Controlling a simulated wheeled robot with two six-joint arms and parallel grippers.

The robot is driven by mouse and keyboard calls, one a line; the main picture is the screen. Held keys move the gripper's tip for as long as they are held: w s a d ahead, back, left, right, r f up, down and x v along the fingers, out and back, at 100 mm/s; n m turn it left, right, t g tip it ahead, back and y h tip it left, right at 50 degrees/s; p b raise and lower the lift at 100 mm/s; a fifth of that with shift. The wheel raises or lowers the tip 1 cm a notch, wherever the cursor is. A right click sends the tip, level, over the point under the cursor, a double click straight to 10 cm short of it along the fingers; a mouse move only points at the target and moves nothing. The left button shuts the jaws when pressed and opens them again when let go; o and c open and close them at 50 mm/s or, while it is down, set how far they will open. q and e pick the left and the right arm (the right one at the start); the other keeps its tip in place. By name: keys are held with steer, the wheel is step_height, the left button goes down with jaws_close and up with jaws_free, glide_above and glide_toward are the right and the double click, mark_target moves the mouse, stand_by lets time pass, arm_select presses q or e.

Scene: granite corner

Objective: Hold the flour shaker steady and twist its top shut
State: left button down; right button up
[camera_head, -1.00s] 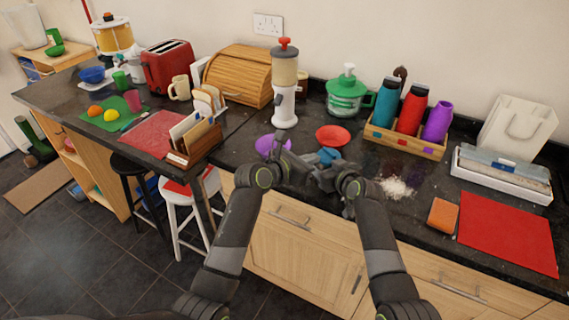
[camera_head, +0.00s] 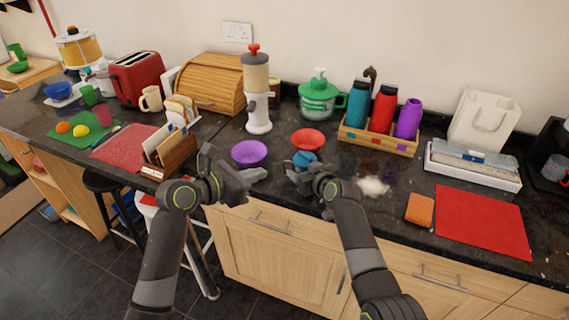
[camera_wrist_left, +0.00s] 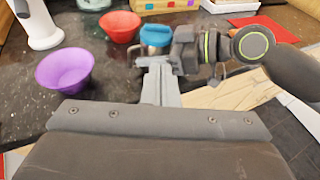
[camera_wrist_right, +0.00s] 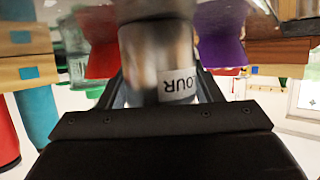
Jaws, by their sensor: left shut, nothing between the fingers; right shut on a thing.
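The flour shaker has a blue top (camera_head: 306,158) that shows just above my right gripper (camera_head: 297,178) in the head view. Its silver body (camera_wrist_right: 160,50) with a white label (camera_wrist_right: 180,86) fills the middle of the right wrist view, between the fingers of my right gripper, which is shut on it. The blue top also shows in the left wrist view (camera_wrist_left: 156,35). I cannot tell how tightly the top sits. My left gripper (camera_head: 255,176) is shut and empty, to the left of the shaker and apart from it.
A purple bowl (camera_head: 249,153) and a red bowl (camera_head: 308,138) stand behind the grippers. Spilled flour (camera_head: 373,186), an orange sponge (camera_head: 420,209) and a red mat (camera_head: 484,221) lie to the right. A white dispenser (camera_head: 257,100) stands behind the purple bowl.

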arm_select(q)
glide_toward(308, 158)
steer(key=shift+m+g+h, duration=0.3)
steer(key=x, duration=0.5)
steer(key=shift+a+f, duration=0.2)
steer(key=shift+w+d, duration=0.55)
steer(key=shift+w, duration=0.05)
